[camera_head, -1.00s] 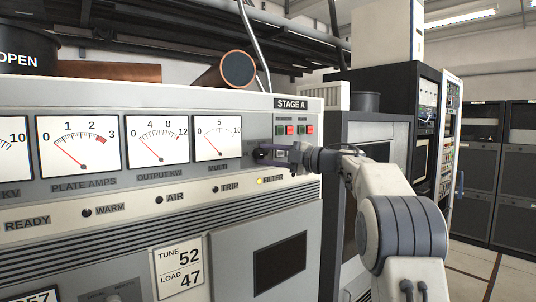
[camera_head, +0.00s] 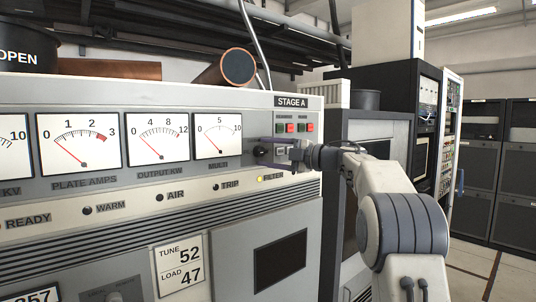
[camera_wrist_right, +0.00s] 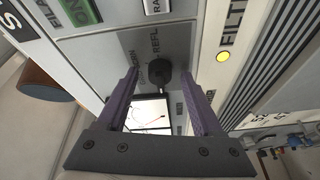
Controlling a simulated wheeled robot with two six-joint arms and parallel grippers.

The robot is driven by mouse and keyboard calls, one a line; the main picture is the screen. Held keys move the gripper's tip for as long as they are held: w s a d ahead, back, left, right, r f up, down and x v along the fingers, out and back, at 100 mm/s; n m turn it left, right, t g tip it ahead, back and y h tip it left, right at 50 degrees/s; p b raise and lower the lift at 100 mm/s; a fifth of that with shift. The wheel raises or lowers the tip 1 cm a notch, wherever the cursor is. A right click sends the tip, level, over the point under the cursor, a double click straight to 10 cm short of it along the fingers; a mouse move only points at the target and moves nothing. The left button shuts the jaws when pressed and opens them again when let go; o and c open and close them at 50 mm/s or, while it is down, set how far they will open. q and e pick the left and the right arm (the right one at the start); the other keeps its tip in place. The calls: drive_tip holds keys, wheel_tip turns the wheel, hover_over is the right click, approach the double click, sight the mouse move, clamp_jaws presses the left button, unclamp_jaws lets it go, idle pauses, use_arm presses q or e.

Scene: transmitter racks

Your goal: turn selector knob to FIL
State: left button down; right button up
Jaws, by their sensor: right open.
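The black selector knob (camera_head: 261,151) is on the cabinet's front panel, right of the MULTI meter (camera_head: 217,137). My right gripper (camera_head: 275,152) is open in front of the knob. Its two purple fingers (camera_wrist_right: 160,72) lie on either side of the knob in the wrist view, with gaps between. I cannot tell how far their tips reach around it. My left gripper is not in view.
Red and green buttons (camera_head: 290,128) sit above the gripper under the STAGE A plate (camera_head: 291,103). A lit yellow FILTER lamp (camera_head: 260,180) is below the knob. A dark rack (camera_head: 398,110) stands behind at the right.

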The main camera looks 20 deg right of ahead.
drive_tip(key=b+v, duration=0.4)
drive_tip(key=v, duration=0.6)
drive_tip(key=shift+d, duration=0.1)
